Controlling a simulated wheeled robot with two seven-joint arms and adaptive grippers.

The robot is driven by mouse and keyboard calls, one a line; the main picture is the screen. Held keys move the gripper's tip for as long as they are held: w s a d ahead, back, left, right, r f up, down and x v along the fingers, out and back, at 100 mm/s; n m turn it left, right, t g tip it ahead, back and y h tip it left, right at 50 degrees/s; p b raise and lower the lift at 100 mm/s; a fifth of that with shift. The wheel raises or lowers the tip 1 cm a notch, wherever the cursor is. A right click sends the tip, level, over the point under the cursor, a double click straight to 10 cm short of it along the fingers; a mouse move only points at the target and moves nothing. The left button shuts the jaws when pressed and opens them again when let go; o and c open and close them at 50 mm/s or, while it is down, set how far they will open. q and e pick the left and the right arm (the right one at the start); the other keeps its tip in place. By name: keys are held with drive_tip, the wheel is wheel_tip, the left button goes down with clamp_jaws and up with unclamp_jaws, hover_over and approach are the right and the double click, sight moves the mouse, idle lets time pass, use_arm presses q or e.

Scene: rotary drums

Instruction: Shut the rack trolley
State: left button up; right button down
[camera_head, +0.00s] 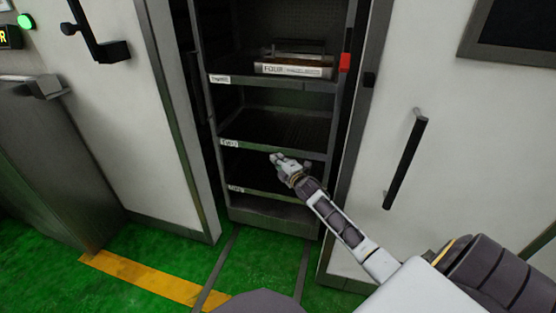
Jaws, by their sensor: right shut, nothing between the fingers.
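The rack trolley (270,217) stands in a dark bay between two white cabinet fronts, with its shelves facing me. Its upper shelf (272,83) carries a flat box labelled "FOUR" (293,69). The middle shelf (272,148) and the lower shelf look empty, each with a small white label at the left. My right gripper (279,158) is shut and empty. It is in front of the trolley at about the middle shelf's edge; I cannot tell whether it touches. My left gripper is not in view.
A white door with a dark vertical handle (405,160) is at the right, and another white panel with a black handle (95,35) at the left. A red tab (345,62) sits beside the upper shelf. Floor rails (217,270) run toward me over green floor.

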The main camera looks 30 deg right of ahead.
use_arm(q)
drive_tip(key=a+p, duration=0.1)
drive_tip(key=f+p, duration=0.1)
drive_tip(key=p, duration=0.1)
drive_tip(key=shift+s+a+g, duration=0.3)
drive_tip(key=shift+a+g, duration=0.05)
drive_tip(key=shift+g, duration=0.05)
use_arm(e)
drive_tip(key=s+a, duration=0.1)
drive_tip(key=s, duration=0.9)
drive_tip(key=shift+s+a, duration=0.2)
drive_tip(key=shift+s, duration=0.1)
